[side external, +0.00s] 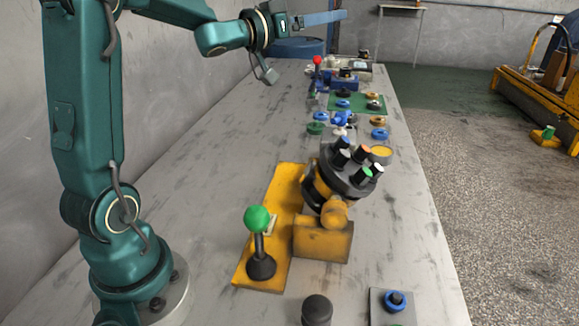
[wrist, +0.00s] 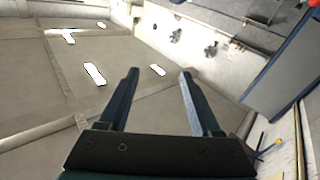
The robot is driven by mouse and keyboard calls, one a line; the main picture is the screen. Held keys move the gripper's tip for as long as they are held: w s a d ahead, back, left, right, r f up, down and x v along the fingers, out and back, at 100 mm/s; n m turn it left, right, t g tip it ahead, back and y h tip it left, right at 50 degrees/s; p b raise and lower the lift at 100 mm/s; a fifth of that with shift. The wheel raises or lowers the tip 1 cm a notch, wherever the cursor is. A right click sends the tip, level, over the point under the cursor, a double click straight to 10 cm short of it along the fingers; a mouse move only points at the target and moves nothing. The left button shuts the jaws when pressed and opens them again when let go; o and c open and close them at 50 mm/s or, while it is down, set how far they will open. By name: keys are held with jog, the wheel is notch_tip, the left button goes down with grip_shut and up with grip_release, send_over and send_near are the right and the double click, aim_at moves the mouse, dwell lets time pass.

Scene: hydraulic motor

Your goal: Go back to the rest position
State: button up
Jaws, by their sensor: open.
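My gripper (side external: 322,18) is raised high above the table at the top of the side external view, pointing right, with nothing seen in it. In the wrist view my gripper (wrist: 158,75) shows two blue-grey fingers spread apart, with only the room behind them. The hydraulic motor (side external: 345,178), a dark round body with several coloured-tipped cylinders, sits tilted on a yellow stand (side external: 322,240) on the table, well below my gripper and apart from it.
A green-knobbed lever (side external: 258,240) stands on the yellow base plate. Several coloured rings and a red-topped lever (side external: 317,62) are farther back on the table (side external: 200,190).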

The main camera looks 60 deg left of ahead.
jog(key=shift+w+a+r+n+g+y, duration=0.15)
jog(key=shift+a+n+y, duration=0.75)
jog(key=shift+n, duration=0.45)
jog(key=shift+a+n+g+y, duration=0.1)
jog(key=shift+a+n+y, duration=0.6)
jog(key=shift+n+y, duration=0.5)
jog(key=shift+w+a+r+n+g+y, duration=0.15)
jog(key=shift+a+n+y, duration=0.7)
jog(key=shift+n, duration=0.6)
